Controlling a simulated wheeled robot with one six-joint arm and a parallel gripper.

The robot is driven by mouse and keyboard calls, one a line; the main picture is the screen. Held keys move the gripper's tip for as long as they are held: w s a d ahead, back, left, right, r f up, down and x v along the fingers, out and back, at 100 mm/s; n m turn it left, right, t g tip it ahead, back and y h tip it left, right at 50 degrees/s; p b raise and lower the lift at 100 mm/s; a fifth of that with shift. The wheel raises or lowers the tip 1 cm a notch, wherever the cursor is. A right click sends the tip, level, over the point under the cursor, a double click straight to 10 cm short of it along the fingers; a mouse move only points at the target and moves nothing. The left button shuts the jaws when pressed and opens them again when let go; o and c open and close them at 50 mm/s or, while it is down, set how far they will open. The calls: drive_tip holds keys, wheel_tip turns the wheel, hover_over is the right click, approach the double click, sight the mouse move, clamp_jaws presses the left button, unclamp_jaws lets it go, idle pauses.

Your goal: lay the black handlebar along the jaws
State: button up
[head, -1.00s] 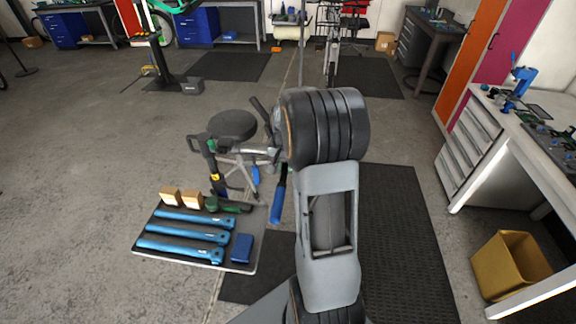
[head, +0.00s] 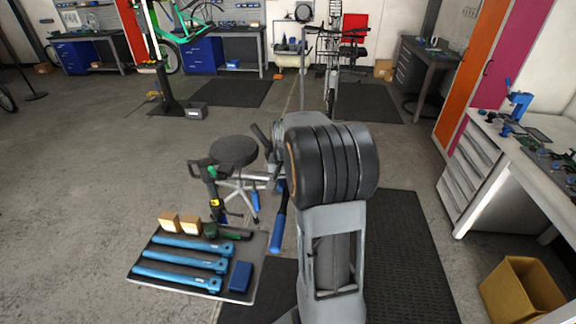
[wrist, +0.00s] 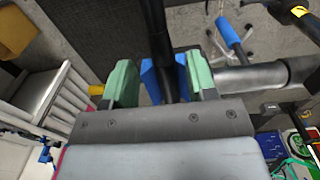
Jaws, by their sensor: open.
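In the wrist view, the black handlebar (wrist: 153,28) runs down from the top edge. It passes between blue jaw pieces (wrist: 149,84) that flank it closely; whether both touch it cannot be told. A silver bar (wrist: 245,79) leads right from there. My gripper (wrist: 162,82) is open, with one green finger on each side of the blue pieces and the bar. The green fingers stand apart from the bar. In the head view, my dark, thick arm joints hide most of the gripper. A dark bar with a blue end (head: 279,232) shows at their left.
A grey tray (head: 246,287) with blue tools and small boxes lies at lower left. A repair stand (head: 213,190) and a round stool (head: 234,151) stand near the gripper. A workbench (head: 478,165) and a yellow bin (head: 520,290) are at right.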

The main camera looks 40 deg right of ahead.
wheel_tip(320, 180, up, 10)
drive_tip(key=shift+r, duration=0.15)
drive_tip(key=s+a+f+n+t, duration=0.2)
drive_tip(key=s+a+n, duration=0.2)
drive_tip(key=a, duration=0.5)
drive_tip(key=s+a+f+n+t, duration=0.2)
drive_tip(key=s+a+n, duration=0.2)
drive_tip(key=s+a, duration=0.4)
drive_tip(key=shift+s+a+n, duration=0.15)
drive_tip(key=shift+a+n, duration=0.25)
